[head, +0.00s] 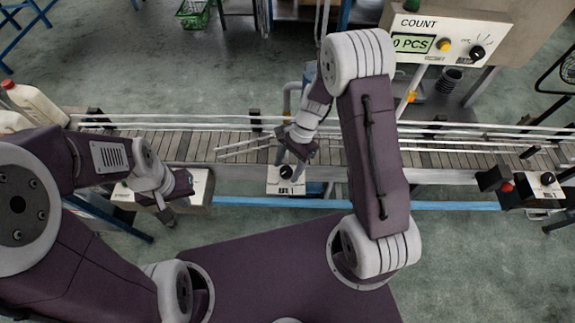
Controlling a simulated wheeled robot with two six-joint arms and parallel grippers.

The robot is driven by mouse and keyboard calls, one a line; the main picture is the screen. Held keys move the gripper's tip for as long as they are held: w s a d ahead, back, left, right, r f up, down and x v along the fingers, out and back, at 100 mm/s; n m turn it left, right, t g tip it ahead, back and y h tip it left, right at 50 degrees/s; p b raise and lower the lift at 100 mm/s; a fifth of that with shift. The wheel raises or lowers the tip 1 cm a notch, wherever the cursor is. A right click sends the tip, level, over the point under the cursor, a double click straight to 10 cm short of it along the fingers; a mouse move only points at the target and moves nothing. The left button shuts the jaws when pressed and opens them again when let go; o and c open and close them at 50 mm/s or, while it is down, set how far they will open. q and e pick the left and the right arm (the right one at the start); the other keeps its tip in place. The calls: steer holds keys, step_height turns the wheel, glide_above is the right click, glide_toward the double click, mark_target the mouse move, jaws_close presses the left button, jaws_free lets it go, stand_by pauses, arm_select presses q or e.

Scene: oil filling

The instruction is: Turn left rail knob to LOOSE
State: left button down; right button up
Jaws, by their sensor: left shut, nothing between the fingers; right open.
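A black knob (286,171) sits on a small white plate (273,187) at the near side of the conveyor, in the middle of the head view. Its label is too small to read, so I cannot tell its setting or whether it is the left rail knob. My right gripper (291,164) is open, pointing down with its fingers close around or just above this knob; contact is unclear. My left gripper (184,186) is shut and empty, over a white-topped box (201,187) at the conveyor's near left. It hides part of that box.
The slatted conveyor (210,147) with thin guide rails runs across the view. White jugs (36,104) stand at its left end. A count panel (440,42) is at the upper right. Another knob box (546,180) with a red button sits at the right.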

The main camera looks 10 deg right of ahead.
jaws_close()
stand_by(0.3)
steer(key=n+p, duration=0.1)
steer(key=n, duration=0.2)
steer(key=shift+a+g+h, duration=0.1)
steer(key=shift+g+h, duration=0.3)
steer(key=n+g+h, duration=0.1)
steer(key=n, duration=0.3)
steer(key=shift+w+a+n, duration=0.1)
steer(key=shift+n, duration=0.2)
steer(key=n+h, duration=0.1)
steer(key=n, duration=0.1)
steer(key=n+h, duration=0.1)
steer(key=n, duration=0.2)
steer(key=shift+a+g+h, duration=0.15)
steer(key=shift+g+h, duration=0.15)
steer(key=shift+a+n+h, duration=0.1)
steer(key=shift+n+h, duration=0.7)
steer(key=shift+n, duration=1.7)
steer(key=shift+t, duration=0.4)
jaws_free()
